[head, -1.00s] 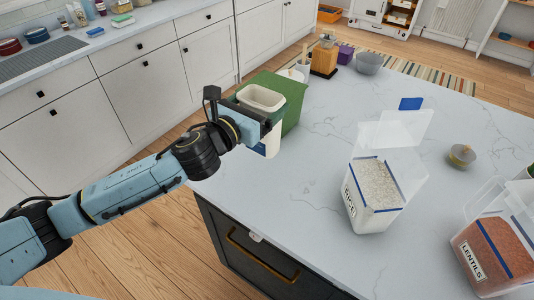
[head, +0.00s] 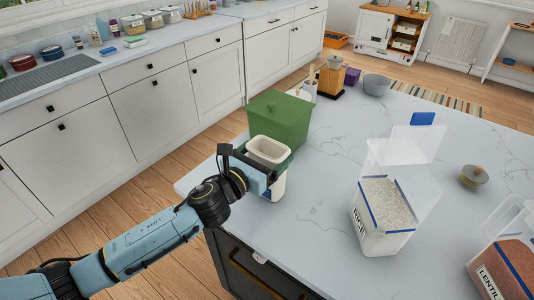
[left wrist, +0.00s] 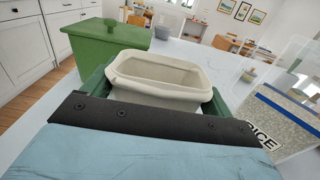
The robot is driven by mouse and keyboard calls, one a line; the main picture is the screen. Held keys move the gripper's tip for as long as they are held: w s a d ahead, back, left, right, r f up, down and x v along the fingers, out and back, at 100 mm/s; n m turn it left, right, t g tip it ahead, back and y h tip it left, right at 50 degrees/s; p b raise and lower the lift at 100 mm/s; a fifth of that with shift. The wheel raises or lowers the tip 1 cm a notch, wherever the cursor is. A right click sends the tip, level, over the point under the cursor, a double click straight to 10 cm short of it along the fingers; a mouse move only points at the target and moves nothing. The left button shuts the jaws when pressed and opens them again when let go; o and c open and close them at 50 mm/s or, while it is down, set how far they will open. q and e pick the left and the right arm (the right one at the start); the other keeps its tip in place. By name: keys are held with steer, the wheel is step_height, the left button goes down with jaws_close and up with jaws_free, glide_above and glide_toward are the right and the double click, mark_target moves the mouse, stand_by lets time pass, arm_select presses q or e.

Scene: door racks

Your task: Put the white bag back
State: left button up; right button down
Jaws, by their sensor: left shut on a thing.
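The white bag (head: 268,149) is a cream, open-topped liner with a thick folded rim and a white lower part. My left gripper (head: 272,170) is shut on it and holds it upright at the island's near left corner, just in front of a green bin (head: 279,118). In the left wrist view the bag (left wrist: 160,75) opens upward, with dark green pieces hugging both sides. The lidded green bin (left wrist: 105,40) stands behind it to the left. I cannot tell whether the bag's bottom touches the counter. My right gripper is not in view.
On the marble island (head: 315,215) stand an open clear rice container (head: 385,215), a lentils container (head: 505,255) and a small round lidded item (head: 473,177). A grey bowl (head: 376,84) and a wooden grinder (head: 331,78) are farther back. The counter's middle is clear.

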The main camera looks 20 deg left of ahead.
arm_select(q)
steer(key=shift+f, duration=0.15)
steer(key=o, duration=1.5)
steer(key=shift+o, duration=0.2)
steer(key=b+v, duration=0.1)
steer(key=v, duration=1.1)
steer(key=shift+r, duration=0.3)
